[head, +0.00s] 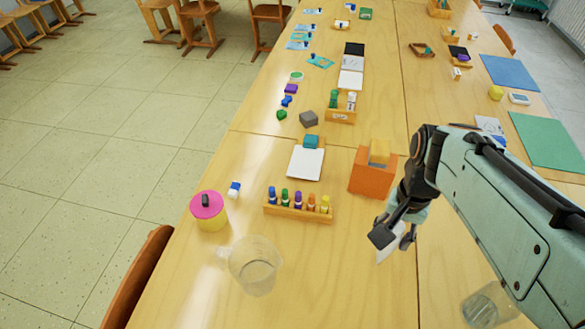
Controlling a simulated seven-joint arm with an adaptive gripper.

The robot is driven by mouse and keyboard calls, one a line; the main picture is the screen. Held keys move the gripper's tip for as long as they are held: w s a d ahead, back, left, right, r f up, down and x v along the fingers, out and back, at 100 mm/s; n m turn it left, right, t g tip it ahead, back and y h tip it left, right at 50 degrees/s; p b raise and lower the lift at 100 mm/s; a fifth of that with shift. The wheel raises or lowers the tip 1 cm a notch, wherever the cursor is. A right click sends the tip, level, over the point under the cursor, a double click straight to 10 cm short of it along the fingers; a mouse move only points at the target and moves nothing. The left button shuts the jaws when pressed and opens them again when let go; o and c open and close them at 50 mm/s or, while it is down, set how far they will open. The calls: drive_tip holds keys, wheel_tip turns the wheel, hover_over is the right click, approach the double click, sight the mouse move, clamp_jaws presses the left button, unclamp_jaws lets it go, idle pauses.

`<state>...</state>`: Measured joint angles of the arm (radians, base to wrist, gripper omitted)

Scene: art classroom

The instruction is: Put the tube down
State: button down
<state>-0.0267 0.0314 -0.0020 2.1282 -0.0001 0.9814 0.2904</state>
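My gripper (394,238) is over the table at the right of the middle, in front of the orange box. A white, flat-looking piece, which looks like the tube (387,251), sits between its fingers and sticks out below them. The fingers hide its upper part. It is tilted, and I cannot tell whether its lower end touches the wooden table (345,285).
An orange box (371,173) stands just behind my gripper. A wooden rack (298,213) of colored bottles, a clear pitcher (254,266) and a pink-lidded yellow jar (209,211) stand left. A glass jar (490,306) stands at the front right. Table between pitcher and gripper is clear.

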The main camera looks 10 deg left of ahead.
drive_tip(key=s+a+r+n, duration=0.1)
drive_tip(key=s+a+n, duration=0.2)
drive_tip(key=a+n, duration=0.35)
drive_tip(key=s+a+n, duration=0.3)
drive_tip(key=a+n, duration=0.1)
drive_tip(key=a, duration=0.6)
drive_tip(key=s+a+n, duration=1)
drive_tip(key=s, duration=0.3)
drive_tip(key=shift+n, duration=0.25)
drive_tip(key=shift+w+a+f, duration=0.5)
drive_tip(key=shift+a+f, duration=1.75)
drive_tip(key=shift+f, duration=0.75)
drive_tip(key=shift+w+a+f, duration=0.5)
drive_tip(key=shift+a+f, duration=1.8)
drive_tip(key=shift+f, duration=0.65)
drive_tip(key=shift+w+a+f, duration=0.5)
drive_tip(key=shift+a+f, duration=1.75)
drive_tip(key=shift+f, duration=0.75)
